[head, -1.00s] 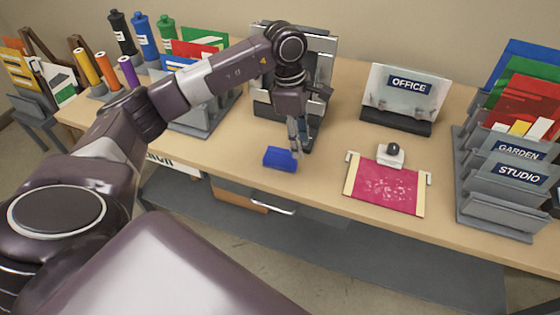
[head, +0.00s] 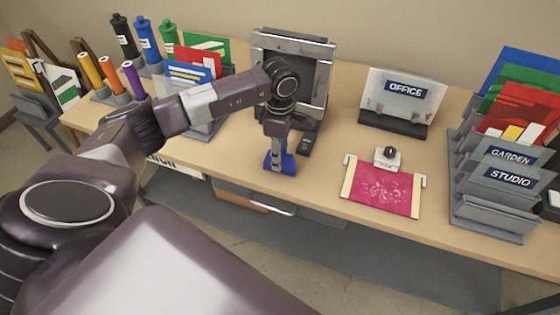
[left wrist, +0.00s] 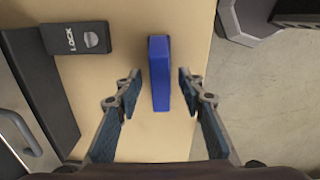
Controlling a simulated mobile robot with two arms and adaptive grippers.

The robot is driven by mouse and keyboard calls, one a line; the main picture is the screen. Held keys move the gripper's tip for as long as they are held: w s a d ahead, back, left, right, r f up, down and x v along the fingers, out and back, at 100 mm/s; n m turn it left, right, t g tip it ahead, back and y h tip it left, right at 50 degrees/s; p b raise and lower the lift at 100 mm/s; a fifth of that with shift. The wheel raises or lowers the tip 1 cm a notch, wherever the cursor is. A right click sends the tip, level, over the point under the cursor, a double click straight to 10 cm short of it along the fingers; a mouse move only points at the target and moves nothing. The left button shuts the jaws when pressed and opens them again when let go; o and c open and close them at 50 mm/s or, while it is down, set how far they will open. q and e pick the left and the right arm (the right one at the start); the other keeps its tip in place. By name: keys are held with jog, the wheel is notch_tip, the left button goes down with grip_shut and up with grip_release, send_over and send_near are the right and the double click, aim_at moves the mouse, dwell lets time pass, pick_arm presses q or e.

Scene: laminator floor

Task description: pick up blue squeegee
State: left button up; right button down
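The blue squeegee (head: 287,164) lies on the tabletop near its front edge, below the grey frame-like machine. My left gripper (head: 279,163) points down right over it in the head view and hides part of it. In the left wrist view the squeegee (left wrist: 159,72) is a long blue block lying between the two spread fingers of my left gripper (left wrist: 159,78). A gap of bare table shows on each side of it. The left gripper is open and holds nothing. My right gripper is in neither view.
A dark block marked LOCK (left wrist: 76,38) lies beside the squeegee. The grey machine (head: 318,75) stands behind. To the right are a red sheet (head: 382,190) with a white clamp, the OFFICE holder (head: 397,116) and a folder rack (head: 490,222). Bottles (head: 147,38) stand at the back left.

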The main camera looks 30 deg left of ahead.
pick_arm(q)
jog(key=shift+c, duration=0.4)
grip_shut()
jog(key=shift+r, duration=0.1)
jog(key=shift+r, duration=0.45)
notch_tip(320, 180, up, 19)
jog(key=b, duration=0.3)
